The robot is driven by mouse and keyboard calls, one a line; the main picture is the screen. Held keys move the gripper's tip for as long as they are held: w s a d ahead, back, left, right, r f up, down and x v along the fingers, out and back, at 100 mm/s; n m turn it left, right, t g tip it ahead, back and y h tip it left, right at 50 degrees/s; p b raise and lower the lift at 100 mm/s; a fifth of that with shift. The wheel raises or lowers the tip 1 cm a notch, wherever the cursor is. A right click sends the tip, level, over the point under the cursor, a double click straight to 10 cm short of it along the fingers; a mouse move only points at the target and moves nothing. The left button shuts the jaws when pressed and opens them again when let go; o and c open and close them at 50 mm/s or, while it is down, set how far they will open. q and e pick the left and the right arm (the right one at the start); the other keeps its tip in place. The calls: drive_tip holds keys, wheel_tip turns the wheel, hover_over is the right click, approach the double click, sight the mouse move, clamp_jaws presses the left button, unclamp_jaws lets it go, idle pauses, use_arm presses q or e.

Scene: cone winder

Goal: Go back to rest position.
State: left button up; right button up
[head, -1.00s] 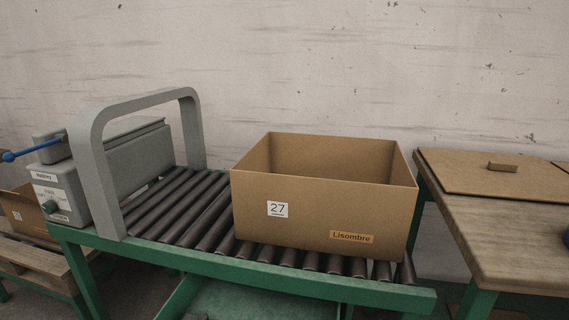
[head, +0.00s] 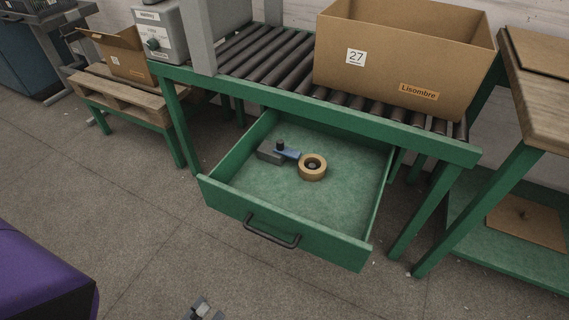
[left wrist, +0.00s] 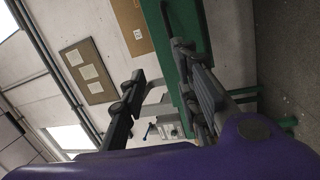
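My left gripper (head: 203,308) shows only as a small piece at the bottom edge of the head view, over the floor, in front of the open drawer and clear of it. My purple left arm comes in at the lower left. In the left wrist view, the two dark fingers of the left gripper (left wrist: 158,62) stand well apart with nothing between them. The green drawer (head: 285,238) under the roller conveyor is pulled out. Its black handle (head: 271,233) is free of any gripper. My right gripper is in neither current view.
A tape roll (head: 312,167) and a blue and dark grey tool (head: 278,152) lie in the drawer. An open box (head: 400,75) marked 27 stands on the rollers (head: 262,62). A pallet (head: 112,98) stands left, a workbench (head: 545,100) right. The floor (head: 130,220) in front is clear.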

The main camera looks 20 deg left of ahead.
use_arm(q)
drive_tip(key=s+f+m+g, duration=0.5)
drive_tip(key=f+m+g, duration=0.35)
drive_tip(key=m, duration=0.45)
drive_tip(key=s+a+f+m+g+y, duration=0.1)
drive_tip(key=s+a+m+g+y, duration=0.2)
drive_tip(key=s+a+m+g, duration=0.45)
drive_tip(key=d+f+n+t, duration=0.1)
drive_tip(key=d+n+t, duration=0.35)
drive_tip(key=d, duration=0.75)
drive_tip(key=w+r+p, duration=0.4)
drive_tip(key=r+p, duration=0.8)
drive_tip(key=p, duration=0.1)
drive_tip(key=w+r+n+p, duration=0.1)
drive_tip(key=w+r+p, duration=0.3)
drive_tip(key=r+p, duration=0.9)
drive_tip(key=shift+d+p, duration=0.3)
drive_tip(key=shift+d, duration=0.15)
use_arm(e)
drive_tip(key=w+r+t, duration=0.1)
drive_tip(key=w+r, duration=0.2)
drive_tip(key=r, duration=0.9)
drive_tip(key=w+r+t, duration=0.1)
drive_tip(key=w+r, duration=0.3)
drive_tip(key=r, duration=0.8)
drive_tip(key=shift+a+r, duration=0.4)
